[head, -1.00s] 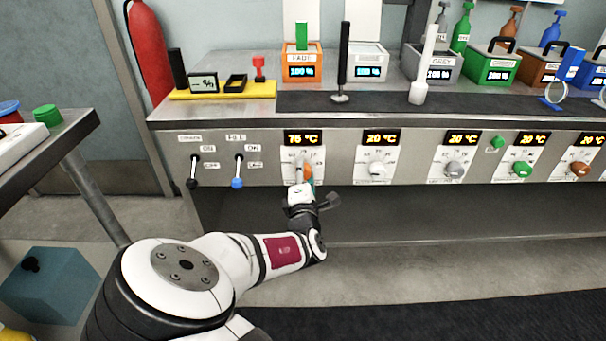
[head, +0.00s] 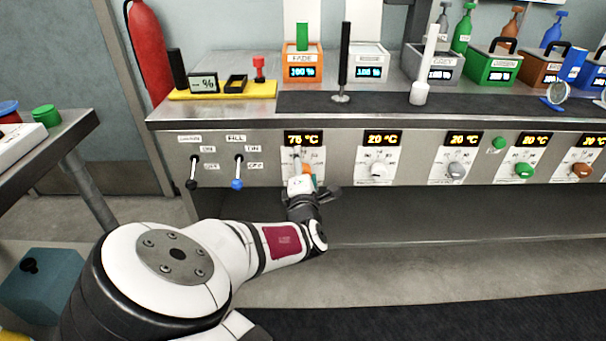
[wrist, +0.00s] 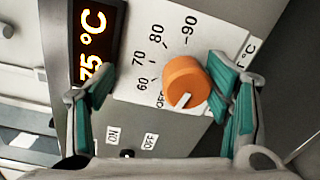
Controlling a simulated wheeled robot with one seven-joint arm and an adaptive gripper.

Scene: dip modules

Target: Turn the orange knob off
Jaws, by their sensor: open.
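The orange knob (wrist: 186,82) sits on a white dial plate (wrist: 140,40) marked 60 to 90 and OFF in the wrist view. Its white pointer mark faces the lower edge of that picture, near the OFF lettering. The display (wrist: 92,40) beside it reads 75 °C. My gripper (wrist: 162,72) is open, its teal-padded fingers on either side of the knob. The right finger is very close to the knob; I cannot tell if it touches.
Left of the dial are a black switch (head: 192,176) and a blue-tipped switch (head: 237,174). To the right are a white knob (head: 378,171), a grey knob (head: 456,169) and a green knob (head: 524,171). The panel's counter (head: 225,115) overhangs above; open space lies below the panel.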

